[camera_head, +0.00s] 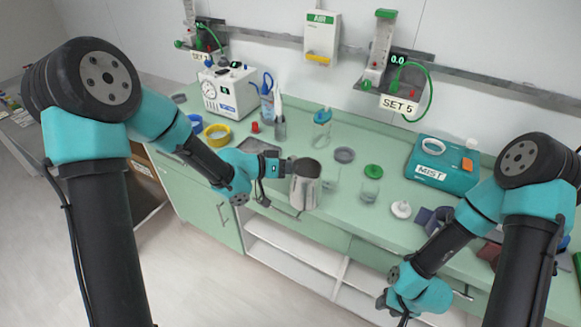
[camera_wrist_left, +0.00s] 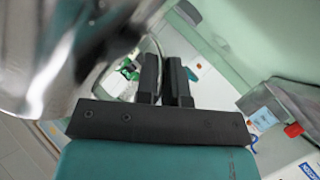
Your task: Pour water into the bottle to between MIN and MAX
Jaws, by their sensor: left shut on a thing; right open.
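A steel jug (camera_head: 305,188) is held by my left gripper (camera_head: 287,168), over the front part of the green counter. It looks about upright. In the left wrist view the jug (camera_wrist_left: 70,60) is blurred and close, with my left fingers (camera_wrist_left: 166,80) close together at its handle. A clear, open bottle (camera_head: 332,177) stands just right of the jug; its MIN and MAX marks and any water level are too small to read. A clear jar with a green lid (camera_head: 371,187) stands further right. My right gripper (camera_head: 403,318) is open, low at the bottom edge, away from the counter items.
A teal MIST box (camera_head: 441,164) and a white disc-shaped part (camera_head: 401,209) are on the right. A teal-capped bottle (camera_head: 322,131), a grey ring (camera_head: 344,155) and a white gauge machine (camera_head: 228,92) stand further back. The SET 5 flowmeter (camera_head: 379,55) hangs on the wall.

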